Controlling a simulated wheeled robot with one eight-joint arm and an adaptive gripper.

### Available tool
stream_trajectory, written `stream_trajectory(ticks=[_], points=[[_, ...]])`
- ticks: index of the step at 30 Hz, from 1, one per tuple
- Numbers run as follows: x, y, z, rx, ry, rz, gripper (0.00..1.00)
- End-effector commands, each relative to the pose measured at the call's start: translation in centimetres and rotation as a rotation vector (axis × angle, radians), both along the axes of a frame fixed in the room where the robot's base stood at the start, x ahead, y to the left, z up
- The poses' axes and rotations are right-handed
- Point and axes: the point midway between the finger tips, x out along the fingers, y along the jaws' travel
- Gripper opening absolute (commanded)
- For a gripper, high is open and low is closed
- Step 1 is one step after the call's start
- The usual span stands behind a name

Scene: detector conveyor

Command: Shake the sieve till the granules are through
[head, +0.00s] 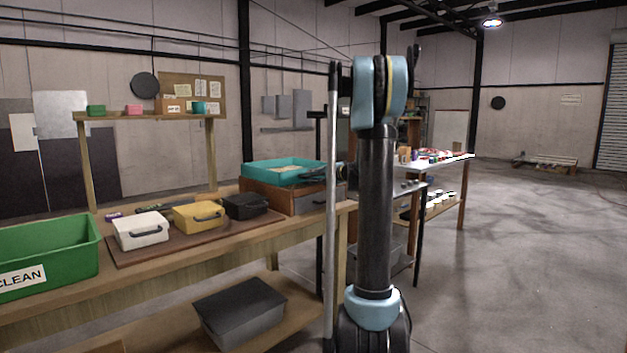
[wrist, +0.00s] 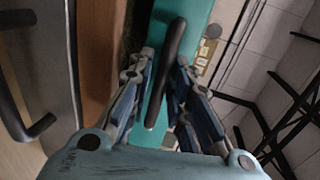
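The sieve is a teal tray (head: 248,174) with pale granules (head: 287,169) in it. It sits on a brown wooden box (head: 262,190) at the bench's right end. In the wrist view the sieve's teal side (wrist: 197,18) shows at the top, with its black handle (wrist: 172,52) reaching toward me. My gripper (wrist: 166,62) has its fingers on either side of the handle, with a visible gap on the left, so it looks open. In the head view my gripper (head: 332,172) is at the sieve's right side, partly hidden by my arm.
White (head: 142,231), yellow (head: 199,217) and black (head: 245,206) cases stand on the bench left of the box. A green bin (head: 50,250) marked CLEAN is at far left. A grey drawer front (head: 312,203) faces forward. A table (head: 452,160) stands behind right. Open floor lies right.

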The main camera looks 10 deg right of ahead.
Motion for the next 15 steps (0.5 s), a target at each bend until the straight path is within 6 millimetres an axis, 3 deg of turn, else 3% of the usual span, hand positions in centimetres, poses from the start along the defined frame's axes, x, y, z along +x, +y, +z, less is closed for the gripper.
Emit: stream_trajectory(ticks=[12, 15], points=[[0.62, 0.42, -0.18, 0.0, 0.0, -0.001, 0.18], [0.62, 0.41, -0.18, 0.0, 0.0, -0.001, 0.0]])
